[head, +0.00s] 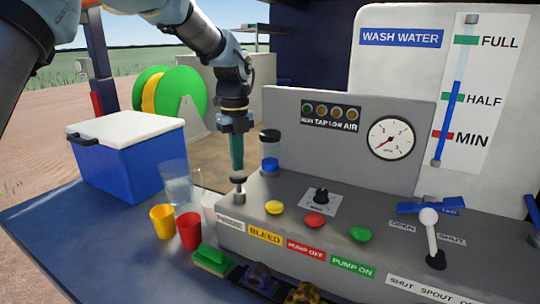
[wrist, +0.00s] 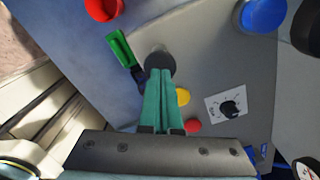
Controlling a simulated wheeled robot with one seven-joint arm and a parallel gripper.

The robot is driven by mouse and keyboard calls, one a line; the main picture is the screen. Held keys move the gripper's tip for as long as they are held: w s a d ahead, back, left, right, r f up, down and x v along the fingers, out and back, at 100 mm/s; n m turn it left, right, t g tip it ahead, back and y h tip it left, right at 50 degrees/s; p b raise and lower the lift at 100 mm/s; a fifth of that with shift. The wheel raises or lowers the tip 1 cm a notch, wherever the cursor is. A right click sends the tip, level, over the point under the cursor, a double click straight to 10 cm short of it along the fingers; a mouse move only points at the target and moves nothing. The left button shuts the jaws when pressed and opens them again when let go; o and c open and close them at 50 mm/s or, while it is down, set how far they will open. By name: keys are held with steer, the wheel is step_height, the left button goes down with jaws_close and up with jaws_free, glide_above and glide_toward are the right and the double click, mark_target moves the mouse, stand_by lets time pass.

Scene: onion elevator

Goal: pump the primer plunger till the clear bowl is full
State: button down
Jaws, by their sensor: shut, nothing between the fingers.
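The primer plunger (head: 238,180) has a dark round knob on a pale collar, at the left end of the grey console behind the PRIMER label. Its dark knob also shows in the wrist view (wrist: 159,60). My gripper (head: 237,170) points down with its green fingers shut, tips right over the knob; I cannot tell whether they touch it. In the wrist view the fingers (wrist: 160,74) cover part of the knob. Behind it to the right, a blue part (head: 270,164) sits under a black cap (head: 270,135); this may be the clear bowl, but its walls and level are unclear.
Yellow (head: 274,207), red (head: 315,220) and green (head: 361,234) buttons and a black dial (head: 321,196) stand right of the plunger. Left are a clear jug (head: 178,185), a yellow cup (head: 162,221), a red cup (head: 189,230) and a blue cooler (head: 130,165).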

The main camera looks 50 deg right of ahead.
mark_target(238, 175)
steer(key=shift+f+b, duration=0.9)
steer(key=shift+f, duration=1.2)
steer(key=shift+r, duration=0.2)
steer(key=shift+r+p, duration=1.95)
steer(key=shift+r, duration=0.1)
steer(key=shift+f, duration=0.15)
